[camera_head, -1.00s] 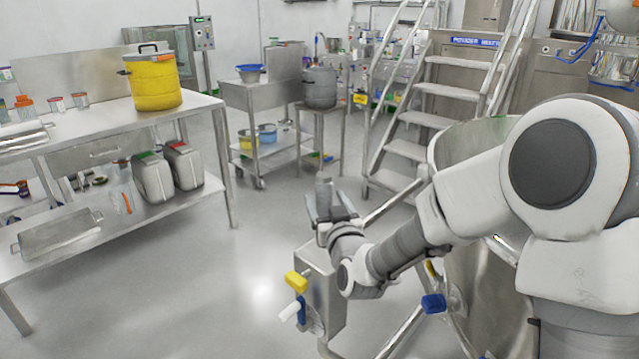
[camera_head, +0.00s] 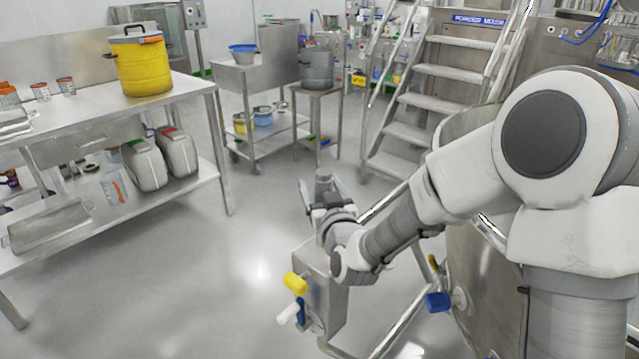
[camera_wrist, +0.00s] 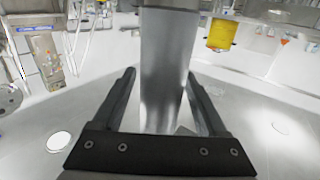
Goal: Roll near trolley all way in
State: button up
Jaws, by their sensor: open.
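My gripper (camera_head: 322,190) is open. In the wrist view, its two dark fingers (camera_wrist: 160,100) stand on either side of a grey steel post (camera_wrist: 165,65), with gaps visible at both sides. A large steel vessel (camera_head: 480,290) on a tubular frame (camera_head: 405,325) stands close at the right, partly hidden by my arm; I cannot tell whether this is the near trolley. A steel box (camera_head: 325,290) with yellow, white and blue knobs is below my gripper. A wheeled steel trolley (camera_head: 235,80) with a blue bowl stands farther back.
A steel bench (camera_head: 150,105) with a yellow drum (camera_head: 143,65) and grey canisters (camera_head: 145,165) is at left. A small stand (camera_head: 318,115) holds a grey pot (camera_head: 317,70). Steel steps (camera_head: 425,105) rise behind the vessel. Open floor (camera_head: 190,260) lies between bench and box.

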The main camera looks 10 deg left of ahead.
grip_shut()
dwell(0.4)
dwell(1.0)
